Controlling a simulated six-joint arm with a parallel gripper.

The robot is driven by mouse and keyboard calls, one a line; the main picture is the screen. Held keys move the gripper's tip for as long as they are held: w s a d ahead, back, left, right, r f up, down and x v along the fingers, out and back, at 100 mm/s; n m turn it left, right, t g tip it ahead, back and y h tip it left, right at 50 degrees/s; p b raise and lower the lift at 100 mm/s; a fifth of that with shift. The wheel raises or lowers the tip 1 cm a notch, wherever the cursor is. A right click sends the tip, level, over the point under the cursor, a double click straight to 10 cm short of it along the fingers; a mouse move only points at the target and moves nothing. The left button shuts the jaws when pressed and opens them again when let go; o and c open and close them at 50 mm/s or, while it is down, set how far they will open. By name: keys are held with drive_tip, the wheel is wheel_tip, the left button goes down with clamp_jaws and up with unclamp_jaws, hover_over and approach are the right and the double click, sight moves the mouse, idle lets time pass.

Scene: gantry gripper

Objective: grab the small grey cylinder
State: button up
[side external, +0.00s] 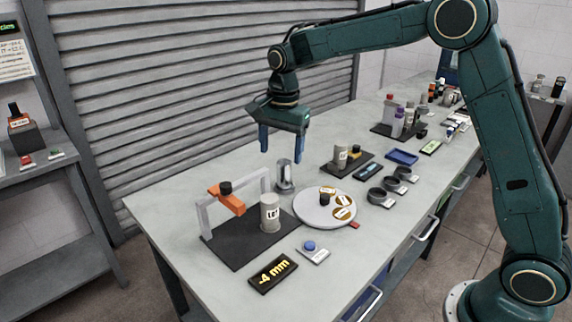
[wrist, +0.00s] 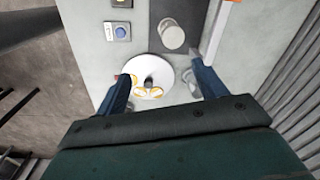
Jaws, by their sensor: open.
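Several grey cylinders show; I cannot tell for sure which one is the small one. A pale grey labelled cylinder (side external: 270,213) stands upright on the black mat and shows in the wrist view (wrist: 171,34). A shiny metal cylinder (side external: 285,176) stands behind the turntable. Another grey cylinder (side external: 340,157) stands on a dark board farther back. My gripper (side external: 281,155) is open and empty, pointing down above the table near the metal cylinder. In the wrist view, its fingers (wrist: 161,70) spread over the turntable area, apart from the labelled cylinder.
A white round turntable (side external: 312,218) carries a black piece and orange-white discs. A small gantry with an orange arm (side external: 226,200) stands on the black mat (side external: 236,246). A "-4 mm" display (side external: 272,272) and blue button (side external: 310,246) sit in front. Black rings (side external: 378,197) are at right.

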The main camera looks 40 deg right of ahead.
drive_tip(key=m, duration=0.2)
hover_over(269, 198)
wheel_tip(269, 198, down, 5)
drive_tip(key=shift+s+f+g, duration=0.1)
drive_tip(key=shift+f+g, duration=0.1)
drive_tip(key=shift+g, duration=0.2)
drive_tip(key=shift+f, duration=0.1)
drive_tip(key=shift+f, duration=4.2)
drive_tip(key=shift+f, duration=2.6)
drive_tip(key=c, duration=1.3)
drive_tip(key=shift+r, duration=0.1)
drive_tip(key=shift+c, duration=0.4)
